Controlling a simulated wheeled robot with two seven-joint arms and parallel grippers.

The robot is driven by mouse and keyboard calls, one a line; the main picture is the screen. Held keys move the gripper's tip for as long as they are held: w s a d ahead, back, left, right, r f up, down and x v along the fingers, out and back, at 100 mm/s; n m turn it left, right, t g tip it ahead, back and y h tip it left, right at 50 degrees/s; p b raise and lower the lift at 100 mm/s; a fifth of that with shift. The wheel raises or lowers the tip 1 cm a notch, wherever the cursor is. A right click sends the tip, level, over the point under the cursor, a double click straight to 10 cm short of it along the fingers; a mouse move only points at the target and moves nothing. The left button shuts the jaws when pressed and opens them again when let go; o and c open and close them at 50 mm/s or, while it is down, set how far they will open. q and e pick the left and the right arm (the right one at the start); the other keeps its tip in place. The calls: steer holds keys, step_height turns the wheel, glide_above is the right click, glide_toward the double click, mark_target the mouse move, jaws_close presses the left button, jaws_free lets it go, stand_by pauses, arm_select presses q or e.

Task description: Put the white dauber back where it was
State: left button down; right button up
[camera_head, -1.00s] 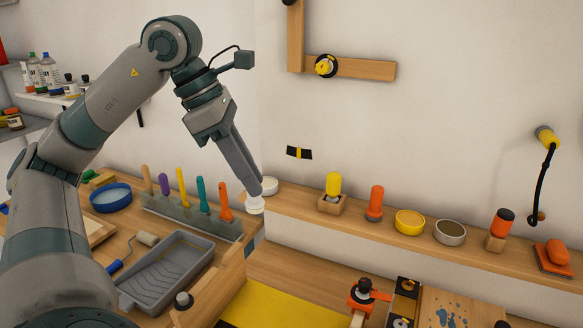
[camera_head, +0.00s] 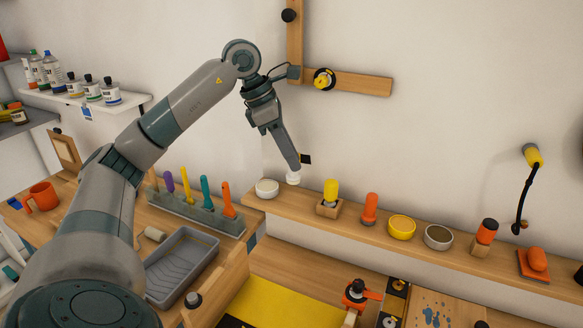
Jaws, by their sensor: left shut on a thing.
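My left gripper (camera_head: 292,166) is shut on the white dauber (camera_head: 293,178), and its fingers point down. Only the pale lower end of the dauber shows below the fingertips; the rest is hidden between them. It appears above the wall shelf (camera_head: 330,222), between the white dish (camera_head: 267,188) on the left and the yellow dauber (camera_head: 331,190) on the right. The yellow dauber stands upright in a wooden block (camera_head: 328,209). My right gripper is not in view.
Further right on the shelf are an orange dauber (camera_head: 370,208), a yellow dish (camera_head: 402,228), a grey dish (camera_head: 438,237) and a black-and-orange dauber (camera_head: 487,231) in a block. Below left are a tool rack (camera_head: 190,209) and a grey tray (camera_head: 183,265).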

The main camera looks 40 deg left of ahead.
mark_target(291, 175)
arm_select(q)
steer(key=shift+s+f, duration=0.2)
steer(key=shift+f, duration=0.7)
steer(key=shift+w+f, duration=0.1)
steer(key=shift+f+p, duration=0.75)
steer(key=shift+f, duration=0.45)
steer(key=shift+w+a+f+p, duration=0.1)
steer(key=shift+f+p, duration=0.25)
steer(key=shift+p, duration=0.2)
steer(key=shift+f, duration=0.15)
steer(key=shift+w, duration=0.1)
steer(key=shift+f, duration=0.15)
